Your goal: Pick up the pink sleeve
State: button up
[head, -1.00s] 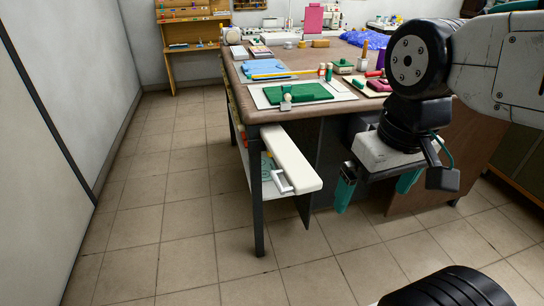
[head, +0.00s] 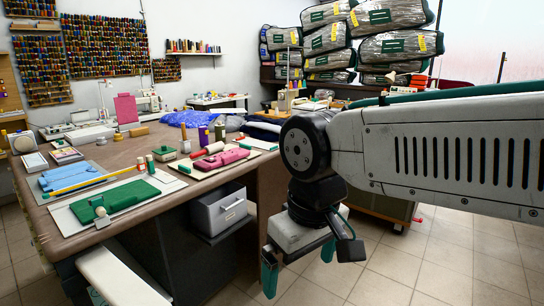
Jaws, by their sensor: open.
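A flat pink piece, which looks like the pink sleeve (head: 222,159), lies on a pale board (head: 196,174) near the right edge of the brown worktable (head: 150,218) in the head view. My gripper (head: 298,263) has teal fingers that point down and stand apart. It is open with nothing seen between them. It hangs in front of the table's right side, lower in the picture than the pink piece and to its right, well apart from it.
A red-handled roller (head: 208,149) lies beside the pink piece. A green piece (head: 116,197) and a blue piece (head: 72,178) lie further left. A pink upright panel (head: 126,110) stands at the back. Bagged comforters (head: 390,48) are stacked at the back right. Tiled floor is clear at right.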

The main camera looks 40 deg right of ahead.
aim_at(226, 158)
jog(key=z, duration=0.95)
jog(key=i, duration=1.6)
jog(key=u, duration=0.6)
jog(key=i, duration=0.35)
jog(key=u, duration=0.3)
